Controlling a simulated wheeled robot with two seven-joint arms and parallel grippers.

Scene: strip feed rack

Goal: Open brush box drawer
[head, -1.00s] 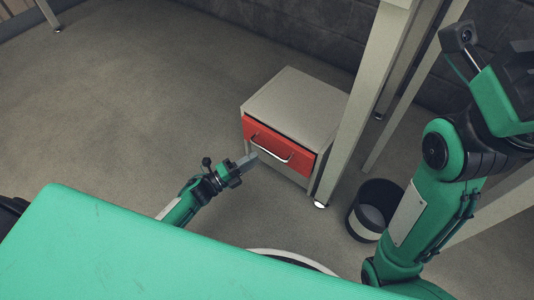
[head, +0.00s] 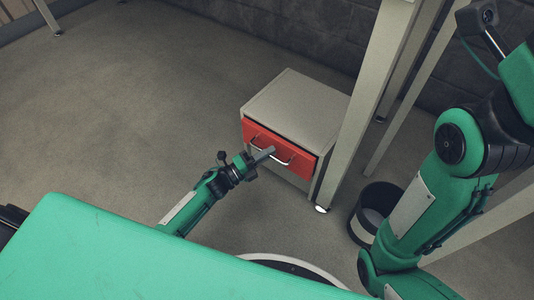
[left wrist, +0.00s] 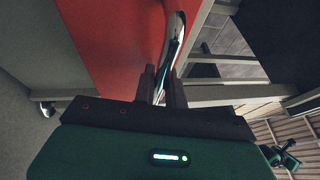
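The brush box is a low grey cabinet (head: 300,103) on the floor, with a red drawer front (head: 257,134) that carries a pale metal bar handle (head: 284,161). The drawer looks closed or nearly so. My left gripper (head: 264,154) is at the handle in the head view. In the left wrist view, the handle (left wrist: 174,42) runs down between the two closely spaced fingers of the left gripper (left wrist: 162,88), which look shut on it, with the red front (left wrist: 118,45) just beyond. My right arm stands at the right of the head view; its gripper is out of frame.
A grey table leg (head: 362,105) stands close to the cabinet's right side. A dark round bin (head: 366,225) is on the floor right of the cabinet. The floor (head: 130,110) left of the cabinet is clear.

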